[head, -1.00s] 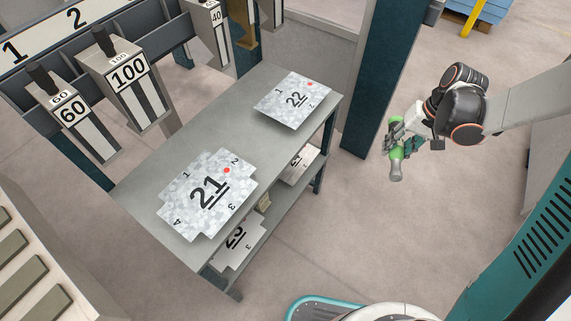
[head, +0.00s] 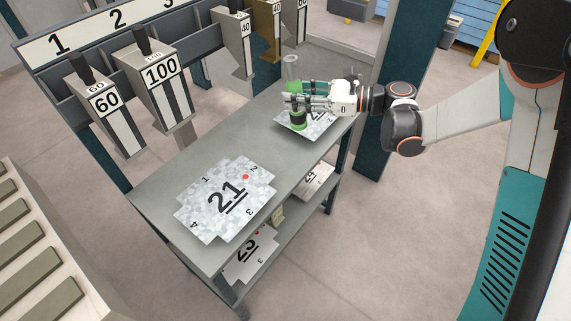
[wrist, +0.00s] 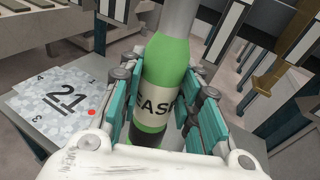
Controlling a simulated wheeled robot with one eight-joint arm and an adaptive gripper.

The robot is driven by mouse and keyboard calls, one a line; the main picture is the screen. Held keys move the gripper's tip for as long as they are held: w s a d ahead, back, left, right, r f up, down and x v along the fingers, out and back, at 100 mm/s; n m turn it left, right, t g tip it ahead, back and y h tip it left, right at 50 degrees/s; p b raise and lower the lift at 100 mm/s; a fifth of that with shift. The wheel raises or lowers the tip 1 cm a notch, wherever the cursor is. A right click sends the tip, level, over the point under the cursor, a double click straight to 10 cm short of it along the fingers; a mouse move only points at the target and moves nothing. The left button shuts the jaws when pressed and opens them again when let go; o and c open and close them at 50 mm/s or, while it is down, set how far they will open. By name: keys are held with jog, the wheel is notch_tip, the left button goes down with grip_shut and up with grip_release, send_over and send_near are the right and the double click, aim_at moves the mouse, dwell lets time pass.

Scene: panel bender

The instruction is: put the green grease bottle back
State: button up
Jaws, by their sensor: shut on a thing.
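The green grease bottle (head: 298,117) is upright in the head view, over the far end of the grey table near sheet 22. It has a grey-clear top and a dark band near its base. My gripper (head: 299,101) is shut on it from the right side. In the wrist view the bottle (wrist: 165,75) stands between the teal finger pads of my gripper (wrist: 160,105), its label partly reading "AS". I cannot tell whether the bottle's base touches the sheet or hangs just above it.
The table (head: 185,172) holds sheet 21 (head: 225,200) at its near end and sheet 22 (head: 320,127), partly hidden, at its far end. Sheets lie on the lower shelf. A rack with hanging blocks marked 60 (head: 108,115) and 100 (head: 160,85) stands behind. The table's middle is clear.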

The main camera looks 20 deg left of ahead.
aim_at(287, 87)
jog(key=shift+w+a+r+y, duration=0.1)
jog(key=shift+a+r+y, duration=0.5)
jog(key=shift+a+r, duration=0.55)
jog(key=shift+a+f+b, duration=0.1)
jog(key=shift+f+b, duration=0.1)
jog(key=shift+b, duration=0.15)
notch_tip(287, 87, down, 19)
jog(key=b, duration=0.7)
jog(key=o, duration=1.2)
jog(key=shift+d+p, duration=2)
jog(key=shift+d, duration=4)
jog(key=shift+r, duration=0.1)
